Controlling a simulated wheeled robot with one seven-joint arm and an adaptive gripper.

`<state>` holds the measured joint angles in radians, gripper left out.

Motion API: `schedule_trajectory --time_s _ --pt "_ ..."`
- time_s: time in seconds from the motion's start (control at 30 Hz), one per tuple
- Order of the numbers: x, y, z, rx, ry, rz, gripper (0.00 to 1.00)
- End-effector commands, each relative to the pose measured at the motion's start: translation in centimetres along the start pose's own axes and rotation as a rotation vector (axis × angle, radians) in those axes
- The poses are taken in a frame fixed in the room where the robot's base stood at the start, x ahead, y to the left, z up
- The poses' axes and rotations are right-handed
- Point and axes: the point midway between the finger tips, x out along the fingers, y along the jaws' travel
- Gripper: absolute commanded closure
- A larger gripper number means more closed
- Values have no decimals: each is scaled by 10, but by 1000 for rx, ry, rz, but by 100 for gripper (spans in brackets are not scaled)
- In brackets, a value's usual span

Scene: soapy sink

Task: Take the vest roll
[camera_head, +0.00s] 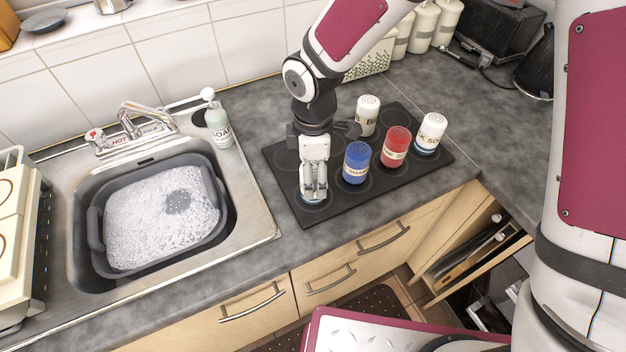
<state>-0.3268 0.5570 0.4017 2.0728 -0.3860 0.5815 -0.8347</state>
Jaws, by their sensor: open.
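A black tray (345,205) with round places lies on the counter and holds several short rolls. A blue roll (357,162), a red roll (396,146), a white roll (367,115) and another white roll with a dark lower band (431,133) stand upright on it. Their labels are only partly legible, and I cannot read "vest" on any of them. My gripper (314,192) points down over the tray's front left part, left of the blue roll. It is open. A pale thing with a bluish edge (312,203) shows below the fingertips, mostly hidden by them.
A sink with a grey basin (98,225) of suds is at the left. A soap bottle (217,122) stands behind its right side. White canisters (424,25) and a black kettle (537,65) are at the back right. Bare counter (255,205) separates sink and tray.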

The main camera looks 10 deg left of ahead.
Motion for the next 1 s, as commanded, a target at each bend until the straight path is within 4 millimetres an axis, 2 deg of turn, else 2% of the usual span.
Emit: schedule_trajectory --time_s 0.1,0.3,0.57,0.8,0.83,1.0 --pt "17 -7 0 -2 -2 -6 31" --pt "37 -5 0 0 0 -2 31" --pt "39 -4 0 1 0 -1 31" --pt "38 -4 0 1 1 -1 85" --pt "38 -4 0 1 0 -1 88" --pt "38 -4 0 1 1 -1 88"
